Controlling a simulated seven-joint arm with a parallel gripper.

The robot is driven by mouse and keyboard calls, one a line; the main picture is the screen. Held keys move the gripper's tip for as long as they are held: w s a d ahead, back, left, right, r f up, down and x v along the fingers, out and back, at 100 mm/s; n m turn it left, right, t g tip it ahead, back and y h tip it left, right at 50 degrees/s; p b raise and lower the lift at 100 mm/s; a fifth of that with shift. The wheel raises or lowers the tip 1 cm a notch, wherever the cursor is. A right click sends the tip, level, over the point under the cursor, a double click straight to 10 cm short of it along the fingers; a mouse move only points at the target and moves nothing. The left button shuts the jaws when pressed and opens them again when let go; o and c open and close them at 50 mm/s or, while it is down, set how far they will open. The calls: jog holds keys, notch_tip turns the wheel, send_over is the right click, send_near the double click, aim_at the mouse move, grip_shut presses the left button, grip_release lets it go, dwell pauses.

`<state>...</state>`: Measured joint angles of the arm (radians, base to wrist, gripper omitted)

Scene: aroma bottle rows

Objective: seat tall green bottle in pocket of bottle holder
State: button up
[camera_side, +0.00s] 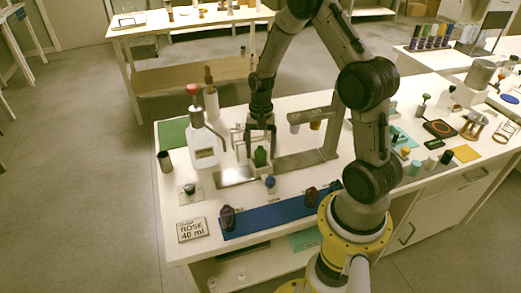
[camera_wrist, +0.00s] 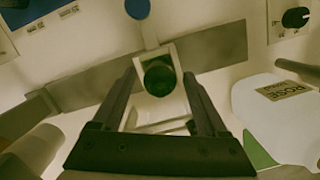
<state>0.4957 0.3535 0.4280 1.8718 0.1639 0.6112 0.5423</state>
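The green bottle (camera_side: 260,157) stands upright below my gripper in the side view. In the wrist view it is a dark green round top (camera_wrist: 159,79) inside a pale square frame (camera_wrist: 178,56), which looks like the holder's pocket. How deep the bottle sits there cannot be told. My gripper (camera_side: 261,146) points down over it. In the wrist view the fingers of my gripper (camera_wrist: 160,76) stand either side of the bottle, with a gap showing on both sides. The gripper looks open.
A white pump bottle (camera_side: 203,150) stands close on the left. A grey metal plate (camera_side: 300,160) carries a post with an overhanging arm (camera_side: 308,115) on the right.

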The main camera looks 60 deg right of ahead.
aim_at(261, 148)
notch_tip(261, 148, up, 12)
jog(key=d, duration=0.2)
jog(key=s+a+r+n+t+h, duration=0.1)
jog(key=s+a+r+n, duration=0.15)
jog(key=a+r, duration=0.25)
jog(key=s+a+r+n+t, duration=0.1)
jog(key=a+r+n, duration=0.2)
jog(key=a+r, duration=0.15)
jog(key=s+a+r+n+t, duration=0.3)
jog(key=s+a+n, duration=0.4)
jog(key=s, duration=0.5)
jog(key=shift+a+r+n+t+h, duration=0.15)
jog(key=shift+n+t+h, duration=0.15)
jog(key=shift+n+t, duration=0.35)
